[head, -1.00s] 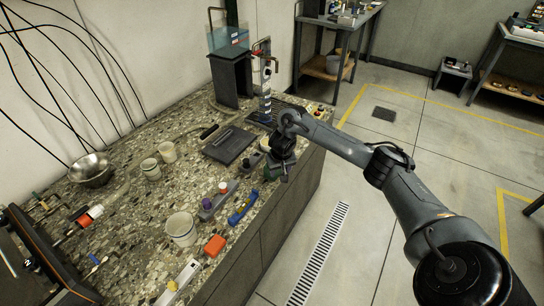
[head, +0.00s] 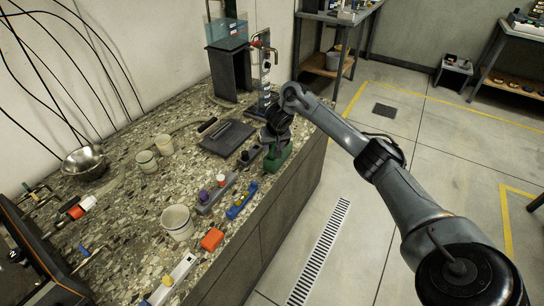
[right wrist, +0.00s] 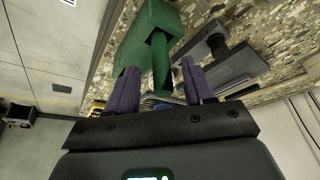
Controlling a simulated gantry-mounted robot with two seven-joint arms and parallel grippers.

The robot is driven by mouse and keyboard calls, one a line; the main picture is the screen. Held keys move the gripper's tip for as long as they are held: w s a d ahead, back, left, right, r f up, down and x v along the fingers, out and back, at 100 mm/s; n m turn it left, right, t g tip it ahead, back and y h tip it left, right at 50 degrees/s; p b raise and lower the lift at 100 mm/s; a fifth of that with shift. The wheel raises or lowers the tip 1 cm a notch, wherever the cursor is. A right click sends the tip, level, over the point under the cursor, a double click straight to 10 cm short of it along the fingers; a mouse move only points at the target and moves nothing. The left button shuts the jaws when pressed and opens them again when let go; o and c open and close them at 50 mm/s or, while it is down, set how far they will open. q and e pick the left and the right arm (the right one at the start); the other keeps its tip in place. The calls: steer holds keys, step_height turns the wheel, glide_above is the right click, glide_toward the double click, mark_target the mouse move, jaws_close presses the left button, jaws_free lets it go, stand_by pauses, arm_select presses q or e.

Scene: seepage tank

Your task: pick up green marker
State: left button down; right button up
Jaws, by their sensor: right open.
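A green block (head: 278,160) stands at the counter's front edge. In the right wrist view, the green block (right wrist: 148,28) has a green rod-shaped piece (right wrist: 160,65), likely the green marker, extending from it toward my gripper. My right gripper (head: 277,135) is above the block in the head view. In the right wrist view, its purple fingers (right wrist: 159,78) are apart on either side of the rod's near end, without visible contact. The gripper hides the top of the block and any marker in the head view. My left gripper is not in view.
Near the block are a dark flat plate (head: 228,137), a grey holder with a purple knob (head: 204,195) and a blue tool (head: 242,200). A vertical fixture (head: 265,75) rises behind the gripper.

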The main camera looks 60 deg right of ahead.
mark_target(271, 150)
steer(key=b+x, duration=0.3)
steer(key=shift+w+f+b, duration=0.15)
steer(key=shift+f+b, duration=0.05)
steer(key=shift+b, duration=0.1)
steer(key=shift+b+x, duration=0.35)
steer(key=shift+x, duration=0.45)
steer(key=shift+d, duration=0.1)
steer(key=shift+c, duration=0.3)
jaws_close()
